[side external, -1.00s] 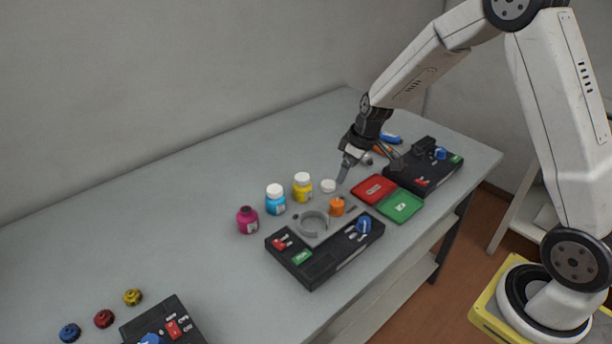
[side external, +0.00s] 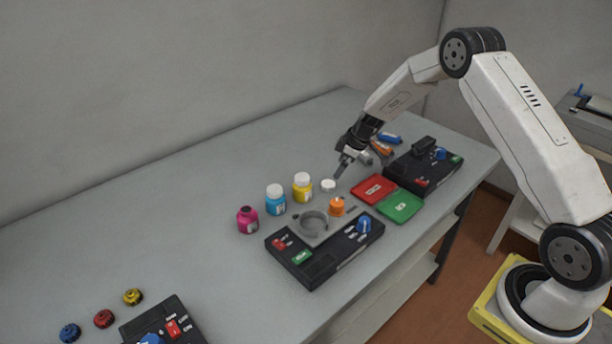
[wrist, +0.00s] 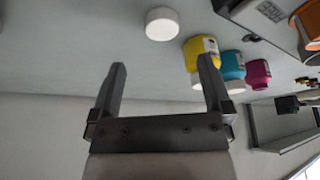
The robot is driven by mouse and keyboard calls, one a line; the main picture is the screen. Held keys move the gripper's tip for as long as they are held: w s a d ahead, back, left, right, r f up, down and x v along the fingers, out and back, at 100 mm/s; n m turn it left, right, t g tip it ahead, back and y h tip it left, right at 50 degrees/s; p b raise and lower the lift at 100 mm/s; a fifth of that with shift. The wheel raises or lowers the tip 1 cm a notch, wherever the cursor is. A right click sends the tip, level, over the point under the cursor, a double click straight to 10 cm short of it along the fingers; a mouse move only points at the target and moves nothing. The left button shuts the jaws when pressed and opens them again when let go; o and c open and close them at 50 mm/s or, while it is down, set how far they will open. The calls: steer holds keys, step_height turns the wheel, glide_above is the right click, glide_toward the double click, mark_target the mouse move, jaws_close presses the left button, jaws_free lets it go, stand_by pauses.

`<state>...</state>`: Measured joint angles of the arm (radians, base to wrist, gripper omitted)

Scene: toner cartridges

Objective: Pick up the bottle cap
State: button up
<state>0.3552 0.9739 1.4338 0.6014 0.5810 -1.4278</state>
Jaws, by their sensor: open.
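The white bottle cap (side external: 328,185) lies on the grey table, to the right of the yellow bottle. In the wrist view the cap (wrist: 162,24) shows as a white disc beyond the fingertips, roughly in line with the gap between them. My gripper (side external: 341,172) is just above and to the right of the cap in the side view. In the wrist view my gripper (wrist: 162,68) has its two fingers apart with nothing between them. It is not touching the cap.
Yellow (side external: 302,189), blue (side external: 275,200) and magenta (side external: 247,220) bottles stand left of the cap; the magenta one has no white cap. An orange bottle (side external: 337,207), a black device (side external: 310,262), red tray (side external: 374,189) and green tray (side external: 400,206) lie near. Free table is at left.

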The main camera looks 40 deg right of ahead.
mark_target(329, 184)
steer(key=shift+x, duration=1)
steer(key=shift+x, duration=2.65)
steer(key=shift+s, duration=0.1)
steer(key=c, duration=1.3)
